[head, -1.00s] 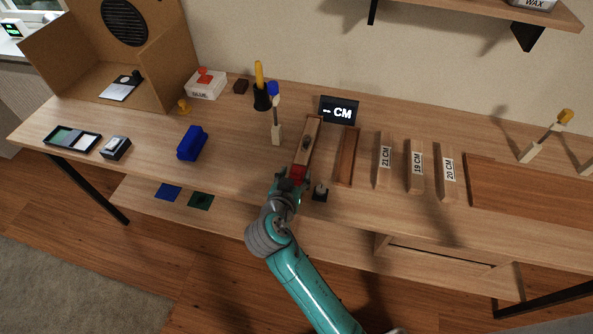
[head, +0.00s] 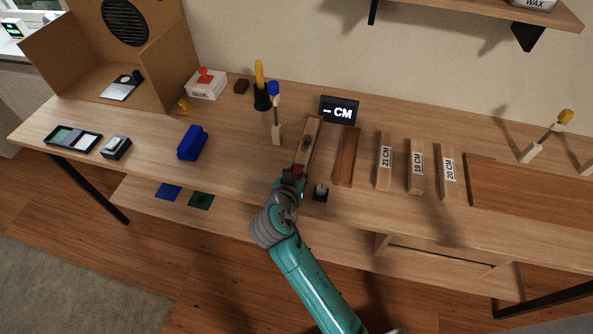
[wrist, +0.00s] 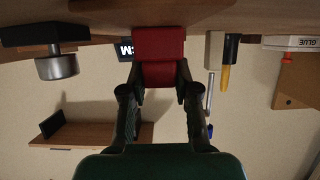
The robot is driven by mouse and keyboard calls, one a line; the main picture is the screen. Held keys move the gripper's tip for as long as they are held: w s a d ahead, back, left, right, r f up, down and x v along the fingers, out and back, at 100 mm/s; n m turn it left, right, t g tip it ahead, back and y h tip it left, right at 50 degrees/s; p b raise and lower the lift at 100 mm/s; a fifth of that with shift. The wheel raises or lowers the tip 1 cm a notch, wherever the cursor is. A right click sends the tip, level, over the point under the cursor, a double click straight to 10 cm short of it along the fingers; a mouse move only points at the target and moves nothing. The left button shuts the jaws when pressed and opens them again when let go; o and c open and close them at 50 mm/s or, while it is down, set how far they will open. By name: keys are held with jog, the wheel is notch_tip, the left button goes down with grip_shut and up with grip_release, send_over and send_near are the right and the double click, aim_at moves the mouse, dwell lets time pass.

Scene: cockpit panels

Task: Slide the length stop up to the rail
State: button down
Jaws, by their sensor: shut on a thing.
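My gripper (head: 292,176) is at the bench's front side and partly covers the stop. In the wrist view the red block (wrist: 160,48) fills the space between my fingers (wrist: 160,80), which are closed on it. I cannot tell whether the stop touches the wooden piece.
A dark wooden strip (head: 346,156) lies to the right, then blocks marked 21 (head: 384,175), 19 (head: 415,178) and 20 CM (head: 448,180). A display (head: 339,110) reads "– CM".

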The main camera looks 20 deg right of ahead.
jog(key=shift+w+d, duration=0.3)
jog(key=shift+w, duration=0.1)
jog(key=c, duration=0.8)
grip_release()
jog(key=shift+c, duration=0.2)
jog(key=v, duration=1.2)
